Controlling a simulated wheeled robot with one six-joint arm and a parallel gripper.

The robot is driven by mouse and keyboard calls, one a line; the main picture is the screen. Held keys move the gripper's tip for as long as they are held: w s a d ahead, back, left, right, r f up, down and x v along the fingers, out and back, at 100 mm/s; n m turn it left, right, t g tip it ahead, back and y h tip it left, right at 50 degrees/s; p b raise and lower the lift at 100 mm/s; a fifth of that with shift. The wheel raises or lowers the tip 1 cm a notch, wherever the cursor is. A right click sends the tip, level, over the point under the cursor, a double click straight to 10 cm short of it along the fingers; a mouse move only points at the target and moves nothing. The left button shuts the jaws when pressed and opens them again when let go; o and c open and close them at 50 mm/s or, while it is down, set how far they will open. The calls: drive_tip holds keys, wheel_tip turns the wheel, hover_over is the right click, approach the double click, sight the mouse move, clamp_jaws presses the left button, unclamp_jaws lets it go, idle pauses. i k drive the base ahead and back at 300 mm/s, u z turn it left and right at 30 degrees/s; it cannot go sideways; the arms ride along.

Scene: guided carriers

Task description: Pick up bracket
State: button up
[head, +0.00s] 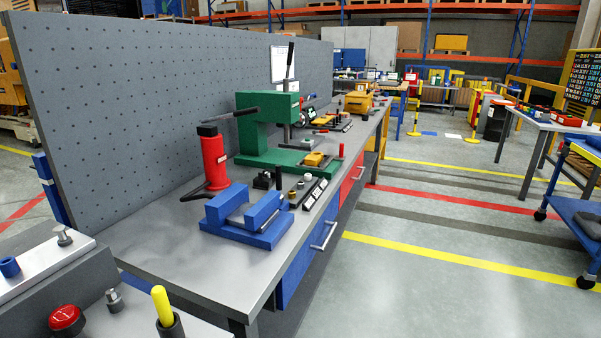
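I cannot make out a bracket for certain in the head view. Small parts stand on the workbench (160,240) around a blue vise (243,217) and a green press (255,130), too small to tell apart. A yellow block (313,159) sits at the foot of the press. A dark tray or rack (315,193) with a light label lies right of the vise. My gripper is not in view.
A red jack (214,158) with a dark lever stands behind the vise. A grey pegboard (150,90) closes off the bench's back. Clear floor (430,240) with yellow and red lines lies to the right. A blue cart (575,210) stands at the right edge.

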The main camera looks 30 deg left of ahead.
sight(265, 182)
drive_tip(key=z, duration=0.1)
drive_tip(key=i, duration=2)
drive_tip(key=u, duration=0.5)
drive_tip(key=i, duration=1)
drive_tip(key=u, duration=1.75)
drive_tip(key=i, duration=0.9)
drive_tip(key=u, duration=0.8)
